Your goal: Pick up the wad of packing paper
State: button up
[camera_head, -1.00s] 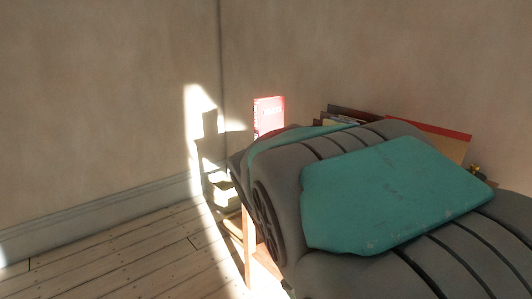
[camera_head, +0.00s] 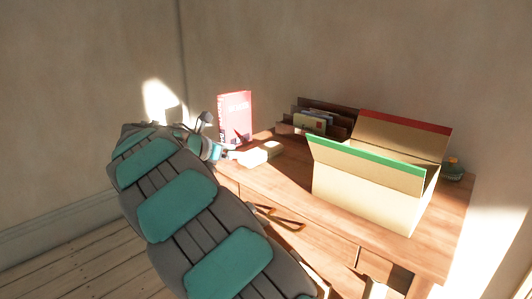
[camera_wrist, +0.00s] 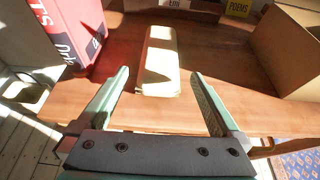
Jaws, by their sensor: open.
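A pale cream, long, blocky piece lies on the wooden desk near its edge; it shows in the head view (camera_head: 262,153) and the wrist view (camera_wrist: 160,62). It may be the wad of packing paper, but I cannot tell for sure. My gripper (camera_wrist: 160,78) is open and empty, with one finger on each side of the picture's middle. The cream piece lies just ahead of the fingertips, between their lines. In the head view my gripper (camera_head: 230,154) is at the desk's left edge, just left of the piece.
A red upright box or book (camera_head: 235,118) stands close left of the cream piece. An open cardboard box (camera_head: 370,190) with green and red flaps stands to the right. A letter rack (camera_head: 320,120) is at the back. Bare desk lies between.

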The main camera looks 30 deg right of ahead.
jog(key=shift+x, duration=1.05)
jog(key=x, duration=0.3)
jog(key=f+x, duration=0.1)
jog(key=x, duration=0.1)
jog(key=shift+w+d+f, duration=0.1)
jog(key=shift+d+f, duration=0.05)
jog(key=c, duration=1.1)
jog(key=shift+c, duration=0.2)
jog(key=shift+r, duration=1.9)
jog(key=s+d, duration=0.1)
jog(key=s, duration=0.4)
jog(key=s+d+r, duration=0.1)
jog(key=s, duration=0.4)
jog(key=s+d, duration=0.2)
jog(key=s, duration=0.3)
jog(key=shift+s+r+b, duration=0.1)
jog(key=shift+r+b, duration=0.1)
jog(key=shift+b, duration=0.1)
jog(key=shift+s, duration=0.15)
